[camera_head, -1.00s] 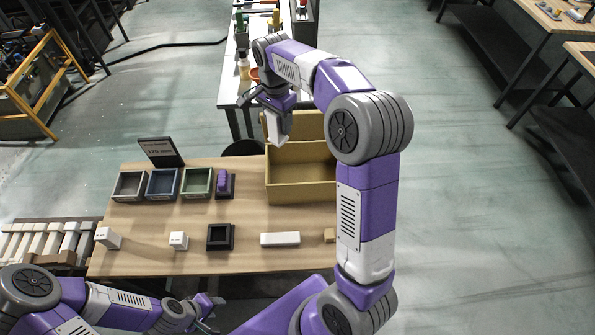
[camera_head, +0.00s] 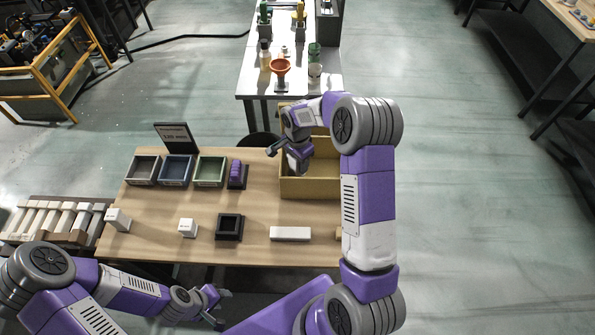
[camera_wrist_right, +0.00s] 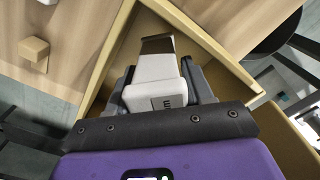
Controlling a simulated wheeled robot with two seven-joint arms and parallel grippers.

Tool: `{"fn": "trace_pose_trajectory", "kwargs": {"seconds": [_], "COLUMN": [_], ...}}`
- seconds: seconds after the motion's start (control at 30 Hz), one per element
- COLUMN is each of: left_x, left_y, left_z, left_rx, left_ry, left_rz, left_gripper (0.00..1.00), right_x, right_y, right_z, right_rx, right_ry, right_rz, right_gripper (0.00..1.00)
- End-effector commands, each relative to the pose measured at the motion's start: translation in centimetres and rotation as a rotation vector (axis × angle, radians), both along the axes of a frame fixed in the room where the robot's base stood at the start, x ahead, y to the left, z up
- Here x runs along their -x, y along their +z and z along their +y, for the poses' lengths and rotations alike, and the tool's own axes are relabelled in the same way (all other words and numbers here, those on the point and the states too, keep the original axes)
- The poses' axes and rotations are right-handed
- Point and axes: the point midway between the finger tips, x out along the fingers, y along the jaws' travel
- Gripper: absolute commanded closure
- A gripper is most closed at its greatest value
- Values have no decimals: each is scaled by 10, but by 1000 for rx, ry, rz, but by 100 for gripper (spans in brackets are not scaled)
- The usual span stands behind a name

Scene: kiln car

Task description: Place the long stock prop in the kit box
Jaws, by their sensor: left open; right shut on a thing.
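The tan kit box (camera_head: 312,188) stands open at the back right of the table. My right gripper (camera_head: 299,160) is at the box's left part, pointing down. It is shut on a white prop (camera_wrist_right: 155,72), which shows a dark end and a small dark mark in the right wrist view. The box walls (camera_wrist_right: 225,50) lie around and below the prop there; whether it touches the floor I cannot tell. In the head view the prop is mostly hidden by the gripper. My left gripper (camera_head: 221,307) is open and empty, low in front of the table.
A white bar (camera_head: 290,233) lies at the table's front, with a small wooden block (camera_head: 338,232) beside it. A black square holder (camera_head: 229,227), white blocks (camera_head: 187,228), small trays (camera_head: 177,169), a purple item (camera_head: 237,173) and a sign (camera_head: 176,137) stand further left.

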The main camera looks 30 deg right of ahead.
Motion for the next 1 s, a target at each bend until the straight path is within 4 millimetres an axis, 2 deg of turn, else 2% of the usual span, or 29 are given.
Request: {"fn": "trace_pose_trajectory", "kwargs": {"seconds": [0.23, 0.47, 0.83, 0.87, 1.0], "left_x": [0, 0, 0, 0, 0], "left_y": [-2, -5, -8, -9, -7], "left_z": [0, 0, 0, 0, 0], "left_rx": [0, 0, 0, 0, 0], "left_ry": [0, 0, 0, 0, 0], "left_rz": [0, 0, 0, 0, 0], "left_gripper": [57, 57, 57, 57, 57], "right_x": [0, 0, -1, 0, 0], "right_y": [-19, -51, -56, -57, -55], "right_z": [0, 0, 0, 0, 0], "right_rx": [0, 0, 1, 1, 1], "right_ry": [0, 0, 0, 0, 0], "right_rz": [1, 0, -2, -1, -1], "right_gripper": [91, 91, 91, 47, 26]}}
